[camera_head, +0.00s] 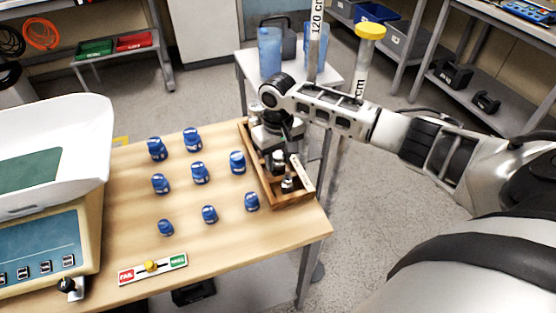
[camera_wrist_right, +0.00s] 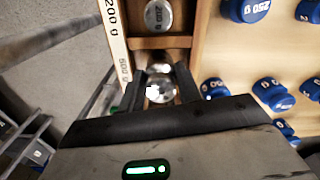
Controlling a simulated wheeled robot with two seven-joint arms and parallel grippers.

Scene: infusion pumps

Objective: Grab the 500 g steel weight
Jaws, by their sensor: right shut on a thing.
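The 500 g steel weight (camera_wrist_right: 160,88) is a shiny round knob in a compartment of the wooden rack, beside the "500 g" label, in the right wrist view. My right gripper (camera_wrist_right: 160,84) has its dark fingers on both sides of it and is shut on it. In the head view my right gripper (camera_head: 272,142) reaches down over the far part of the wooden rack (camera_head: 297,201) and hides the held weight. Another steel weight (camera_wrist_right: 158,16), by the "200 g" label, sits in the neighbouring compartment. My left gripper is not in view.
Several blue weights (camera_head: 200,172) stand on the table (camera_head: 225,250) left of the rack. A scale (camera_head: 45,245) with a white pan stands at the left. A FAIL/PASS-style slider (camera_head: 152,267) lies at the front. A measuring post (camera_head: 316,50) and blue jugs (camera_head: 269,52) are behind.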

